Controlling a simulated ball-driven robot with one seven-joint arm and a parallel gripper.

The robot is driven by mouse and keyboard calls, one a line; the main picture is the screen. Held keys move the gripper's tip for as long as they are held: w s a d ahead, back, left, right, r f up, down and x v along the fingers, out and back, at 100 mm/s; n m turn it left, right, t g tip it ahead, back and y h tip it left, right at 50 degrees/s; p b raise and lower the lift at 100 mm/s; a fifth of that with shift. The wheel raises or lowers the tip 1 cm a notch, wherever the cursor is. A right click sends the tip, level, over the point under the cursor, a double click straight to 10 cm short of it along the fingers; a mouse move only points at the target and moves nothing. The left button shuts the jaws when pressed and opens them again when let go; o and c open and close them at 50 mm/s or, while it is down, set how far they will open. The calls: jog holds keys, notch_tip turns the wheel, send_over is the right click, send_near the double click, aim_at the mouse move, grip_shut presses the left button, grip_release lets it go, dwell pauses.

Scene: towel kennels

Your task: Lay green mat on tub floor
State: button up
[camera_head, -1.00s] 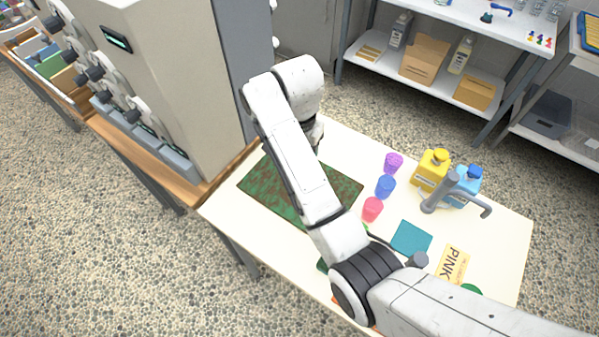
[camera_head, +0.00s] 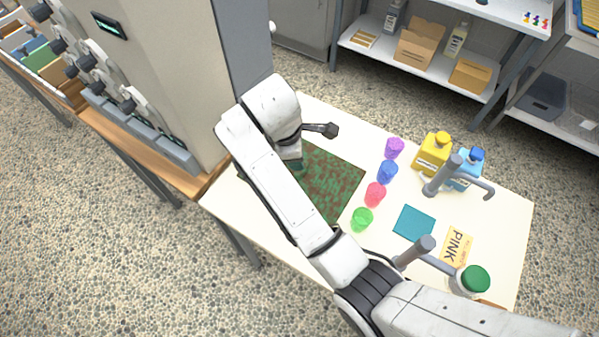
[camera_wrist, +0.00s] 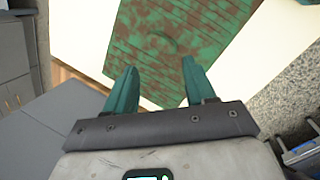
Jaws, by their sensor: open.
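A green mat (camera_head: 335,180) with brown mottling lies flat on the cream table; my arm hides its left part in the head view. It also fills the upper middle of the wrist view (camera_wrist: 175,45). My gripper (camera_wrist: 160,72) is open and empty, its two teal fingers apart over the near edge of the mat. I cannot tell whether the fingertips touch it. In the head view the gripper is mostly hidden behind my arm. I cannot make out a tub in these views.
Purple, blue, red and green cups (camera_head: 362,219) stand in a row right of the mat. A tall grey machine (camera_head: 170,70) borders the left.

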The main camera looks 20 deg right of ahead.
jog(key=f+n, duration=0.1)
jog(key=n, duration=0.2)
jog(key=f+n, duration=0.2)
jog(key=n, duration=0.2)
jog(key=f+n+t+h, duration=0.1)
jog(key=f+n, duration=0.1)
jog(key=n, duration=0.1)
jog(key=shift+w+d+f+n, duration=0.1)
jog(key=shift+w+d+n, duration=0.1)
jog(key=shift+d+n, duration=0.1)
jog(key=shift+a+x, duration=0.2)
jog(key=shift+x, duration=2.5)
grip_shut()
